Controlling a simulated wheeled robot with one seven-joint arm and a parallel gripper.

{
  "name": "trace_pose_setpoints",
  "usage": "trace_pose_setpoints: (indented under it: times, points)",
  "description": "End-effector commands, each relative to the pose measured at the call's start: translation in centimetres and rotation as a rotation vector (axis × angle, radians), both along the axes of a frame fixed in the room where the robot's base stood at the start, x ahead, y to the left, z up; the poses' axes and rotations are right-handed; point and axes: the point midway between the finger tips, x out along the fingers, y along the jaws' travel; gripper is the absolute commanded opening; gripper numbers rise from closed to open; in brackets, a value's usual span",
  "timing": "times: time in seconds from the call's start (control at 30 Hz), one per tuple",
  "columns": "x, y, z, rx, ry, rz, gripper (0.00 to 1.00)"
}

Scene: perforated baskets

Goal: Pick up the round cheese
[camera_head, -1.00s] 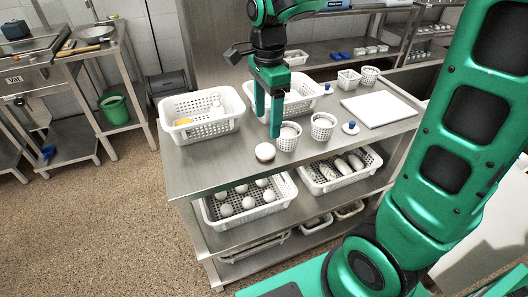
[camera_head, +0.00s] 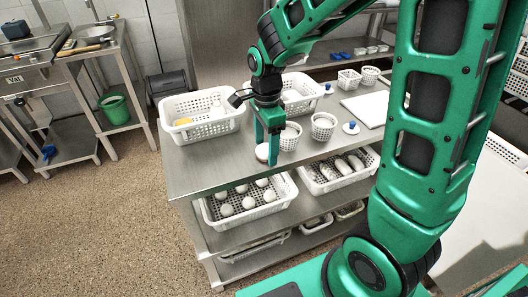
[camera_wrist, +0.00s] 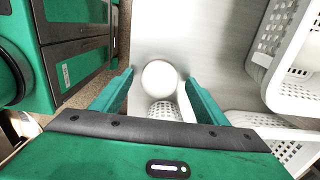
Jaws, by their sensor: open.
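The round cheese (camera_head: 261,153), a white ball-like piece, sits on the upper steel shelf near its front edge, partly hidden behind my gripper's fingers in the head view. In the wrist view the round cheese (camera_wrist: 159,76) shows as a white disc between the two green fingertips, with a gap at each side. My gripper (camera_head: 267,152) points down over it and is open. In the wrist view my gripper (camera_wrist: 159,84) has its fingers on either side of the cheese.
A small perforated white cup (camera_head: 289,138) stands just beside the gripper, and a second cup (camera_head: 323,127) is to its right. A large white basket (camera_head: 205,130) is at the left, another behind. A white board (camera_head: 366,108) lies at the right. The shelf's front left is clear.

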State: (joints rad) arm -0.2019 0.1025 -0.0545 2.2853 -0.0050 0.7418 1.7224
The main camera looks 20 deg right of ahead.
Motion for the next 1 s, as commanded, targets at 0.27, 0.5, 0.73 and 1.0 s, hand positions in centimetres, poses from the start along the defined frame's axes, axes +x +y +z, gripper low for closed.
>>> trace_pose_setpoints:
  times: [0.27, 0.5, 0.73, 1.0]
  points:
    - [0.0, 0.0, 0.0, 0.0, 0.0, 0.0, 0.51]
    - [0.0, 0.0, 0.0, 0.0, -0.001, 0.0, 0.18]
    - [0.1, 0.0, 0.2, 0.0, -0.002, 0.0, 0.18]
    - [0.1, 0.0, 2.9, 0.001, -0.005, 0.0, 0.18]
